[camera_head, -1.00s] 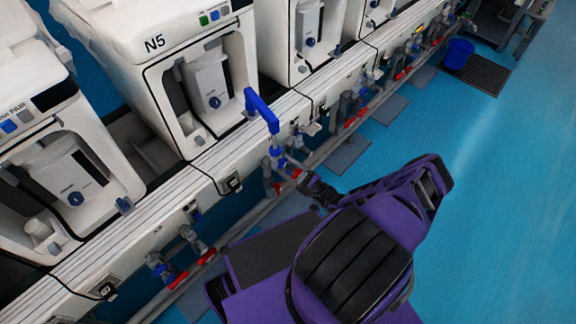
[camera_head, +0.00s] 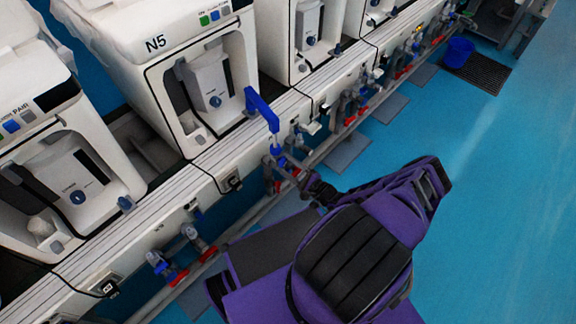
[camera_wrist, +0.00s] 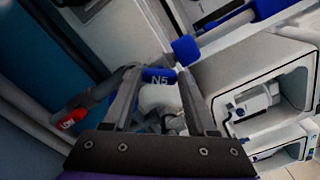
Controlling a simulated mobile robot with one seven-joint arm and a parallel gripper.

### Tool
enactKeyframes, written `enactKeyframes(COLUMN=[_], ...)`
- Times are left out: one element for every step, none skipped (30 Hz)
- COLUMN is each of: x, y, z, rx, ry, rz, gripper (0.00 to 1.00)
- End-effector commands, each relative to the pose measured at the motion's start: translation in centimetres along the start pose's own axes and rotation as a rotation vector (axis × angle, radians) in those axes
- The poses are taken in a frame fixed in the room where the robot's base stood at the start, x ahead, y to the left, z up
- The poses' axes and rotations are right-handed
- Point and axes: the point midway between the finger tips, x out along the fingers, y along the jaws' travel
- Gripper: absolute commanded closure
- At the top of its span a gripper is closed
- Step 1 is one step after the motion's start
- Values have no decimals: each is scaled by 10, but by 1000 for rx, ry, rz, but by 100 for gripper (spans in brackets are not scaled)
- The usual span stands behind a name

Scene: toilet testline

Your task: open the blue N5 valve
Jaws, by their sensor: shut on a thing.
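My gripper (camera_wrist: 158,84) is shut on the handle, with one finger on each side. In the head view the blue valve (camera_head: 279,161) is on the pipework below the N5 machine, and my gripper (camera_head: 300,176) reaches it from the lower right. The handle's exact angle is hard to tell in the head view.
Red-handled valves (camera_head: 178,277) line the pipe. A red handle (camera_wrist: 70,120) is left of my fingers.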

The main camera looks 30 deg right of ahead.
Motion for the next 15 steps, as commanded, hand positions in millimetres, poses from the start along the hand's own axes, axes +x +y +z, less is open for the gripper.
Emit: enactKeyframes(x=[1, 1, 1, 1, 1, 1, 1, 1, 1, 1, 1, 0, 0, 0, -1], y=[0, 0, 0, 0, 0, 0, 0, 0, 0, 0, 0, 0, 0, 0, 0], z=[1, 1, 1, 1, 1, 0, 0, 0, 0, 0, 0, 0, 0, 0, 0], rx=[1, 1, 1, 1, 1, 1, 1, 1, 1, 1, 1, 1, 1, 1, 1], ry=[-2, -2, -2, -2, -2, -1, -1, -1, -1, -1, -1, -1, -1, -1, 0], rz=[-1, -1, -1, -1, -1, -1, -1, -1, -1, -1, -1, -1, -1, -1, -1], gripper=[98, 37, 30, 25, 19, 12, 12, 12, 12, 12, 12, 12, 12, 12, 12])
